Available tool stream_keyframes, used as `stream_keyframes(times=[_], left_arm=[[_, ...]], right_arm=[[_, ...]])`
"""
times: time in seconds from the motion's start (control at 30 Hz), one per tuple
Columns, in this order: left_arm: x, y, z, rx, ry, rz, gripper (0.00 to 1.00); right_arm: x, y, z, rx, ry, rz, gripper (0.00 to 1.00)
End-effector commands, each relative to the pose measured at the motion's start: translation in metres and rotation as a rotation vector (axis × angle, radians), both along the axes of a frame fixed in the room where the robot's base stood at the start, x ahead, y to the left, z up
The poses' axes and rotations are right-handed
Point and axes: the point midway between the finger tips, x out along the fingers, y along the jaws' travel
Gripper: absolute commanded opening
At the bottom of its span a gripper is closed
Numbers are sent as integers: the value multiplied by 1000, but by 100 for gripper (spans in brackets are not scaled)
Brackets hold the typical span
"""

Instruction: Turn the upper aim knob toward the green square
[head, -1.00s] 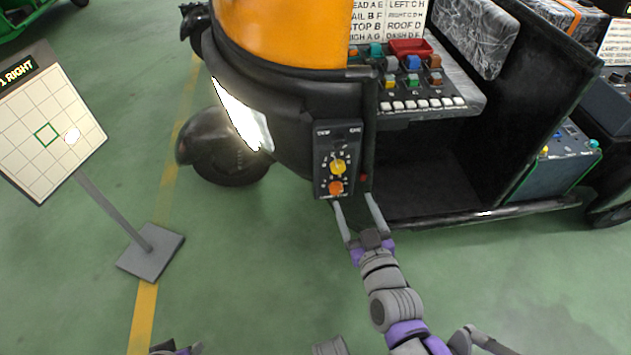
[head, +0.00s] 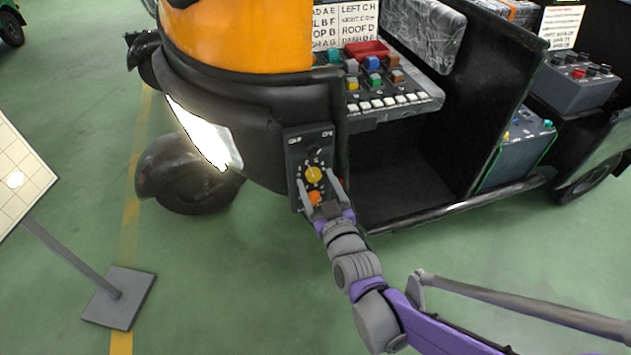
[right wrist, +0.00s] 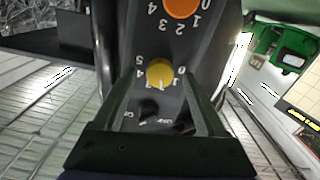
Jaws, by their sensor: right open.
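The dark control panel (head: 295,150) on the front of the rickshaw carries a yellow upper knob (head: 314,174) and an orange lower knob (head: 315,198). My right gripper (head: 318,183) is open, its fingers on either side of the panel face near the yellow knob. In the right wrist view, the yellow knob (right wrist: 159,72) lies between the open fingers, and the orange knob (right wrist: 181,5) is beyond them at the top. I cannot tell whether the fingers touch the knob. The gridded board (head: 30,165) at the left edge shows a bright light spot (head: 15,180). The green square is out of view.
The board's stand base (head: 120,297) is on the green floor at lower left. The rickshaw's front wheel (head: 190,178) and lit headlamp (head: 205,135) are left of the panel. A button console (head: 375,90) lies above right. The floor between stand and arm is clear.

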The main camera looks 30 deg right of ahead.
Motion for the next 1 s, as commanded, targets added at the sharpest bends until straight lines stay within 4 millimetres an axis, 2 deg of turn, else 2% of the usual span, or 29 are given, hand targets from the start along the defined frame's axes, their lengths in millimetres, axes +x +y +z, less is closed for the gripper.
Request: stream_keyframes(times=[0.13, 0.4, 0.47, 0.8, 0.83, 1.0], left_arm=[[0, 0, -2, 0, 0, 0, 50], [0, 0, -2, 0, 0, 0, 50], [0, 0, -2, 0, 0, 0, 50], [0, 0, -2, 0, 0, 0, 50], [0, 0, -2, 0, 0, 0, 50], [0, 0, -2, 0, 0, 0, 50]], right_arm=[[9, -2, 0, -2, 0, 0, 74], [10, -3, 0, -1, 0, 0, 74], [10, -3, 0, -1, 0, 0, 65], [10, -3, 0, -1, 0, 0, 4], [10, -2, 0, -1, 0, 0, 0], [10, -2, 0, 2, 0, 0, 0]])
